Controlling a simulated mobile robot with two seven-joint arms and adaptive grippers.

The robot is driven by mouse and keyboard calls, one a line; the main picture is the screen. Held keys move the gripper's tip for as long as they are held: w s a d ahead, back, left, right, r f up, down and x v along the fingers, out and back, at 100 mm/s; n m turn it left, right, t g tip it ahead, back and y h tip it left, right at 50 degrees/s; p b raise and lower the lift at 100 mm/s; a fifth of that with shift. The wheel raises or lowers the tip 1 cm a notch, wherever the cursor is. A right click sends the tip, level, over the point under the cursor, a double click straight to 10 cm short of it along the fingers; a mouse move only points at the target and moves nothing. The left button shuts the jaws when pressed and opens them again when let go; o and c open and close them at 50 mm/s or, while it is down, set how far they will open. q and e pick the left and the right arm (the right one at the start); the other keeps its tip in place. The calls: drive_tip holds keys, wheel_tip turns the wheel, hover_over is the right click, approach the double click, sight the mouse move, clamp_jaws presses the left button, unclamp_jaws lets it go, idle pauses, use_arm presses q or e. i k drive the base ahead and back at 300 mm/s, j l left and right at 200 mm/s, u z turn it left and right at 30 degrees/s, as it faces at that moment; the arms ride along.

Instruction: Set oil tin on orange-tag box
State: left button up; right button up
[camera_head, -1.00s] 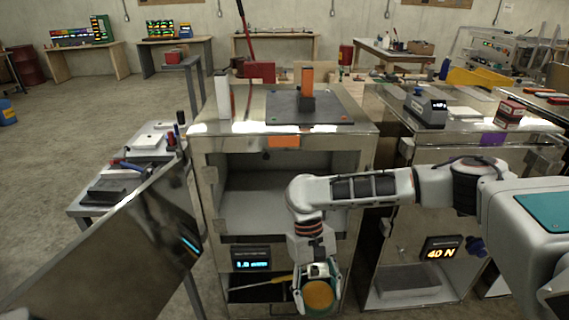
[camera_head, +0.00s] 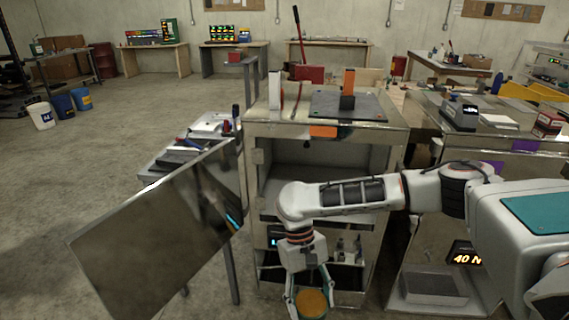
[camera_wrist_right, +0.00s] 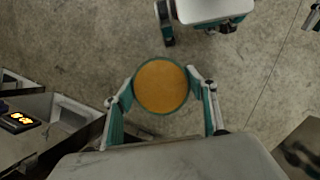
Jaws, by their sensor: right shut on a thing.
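The oil tin (camera_head: 311,302) is a round tin with an orange-yellow top. My right gripper (camera_head: 308,296) is shut on it and holds it low in front of the orange-tag box. In the right wrist view the tin (camera_wrist_right: 160,86) shows a green rim, with a finger on either side. The orange-tag box (camera_head: 254,190) is an open-fronted metal cabinet with an orange tag (camera_head: 324,131) under its top edge. A dark plate (camera_head: 375,107) with an upright orange-and-black block lies on its top. My right forearm hides part of its front.
A shiny open door panel (camera_head: 150,235) sticks out left of the box. A purple-tag metal box (camera_head: 425,245) with a 40 N display stands on the right. A side table (camera_head: 165,178) with tools is at the left. Open floor (camera_head: 80,170) lies further left.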

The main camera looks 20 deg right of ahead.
sight(290, 91)
drive_tip(key=u, duration=1.35)
drive_tip(key=i+u, duration=0.1)
drive_tip(key=u, duration=0.25)
drive_tip(key=i+j+u, duration=0.1)
drive_tip(key=u, duration=0.25)
drive_tip(key=i+u, duration=0.15)
drive_tip(key=u, duration=0.25)
drive_tip(key=i+l, duration=0.15)
drive_tip(key=i, duration=0.45)
drive_tip(key=i+l+z, duration=0.1)
drive_tip(key=i, duration=0.5)
drive_tip(key=i+z, duration=0.35)
drive_tip(key=i, duration=0.15)
drive_tip(key=i+z, duration=0.35)
drive_tip(key=i, duration=0.2)
drive_tip(key=i+l+z, duration=0.1)
drive_tip(key=i+z, duration=0.4)
drive_tip(key=z, duration=0.25)
drive_tip(key=i+j+z, duration=0.1)
drive_tip(key=i+z, duration=0.25)
drive_tip(key=i+l+z, duration=0.15)
drive_tip(key=i+z, duration=0.7)
drive_tip(key=i+j+z, duration=0.2)
drive_tip(key=i, duration=1.1)
drive_tip(key=i+l, duration=0.1)
drive_tip(key=i, duration=1.15)
drive_tip(key=l+z, duration=0.05)
drive_tip(key=l, duration=0.05)
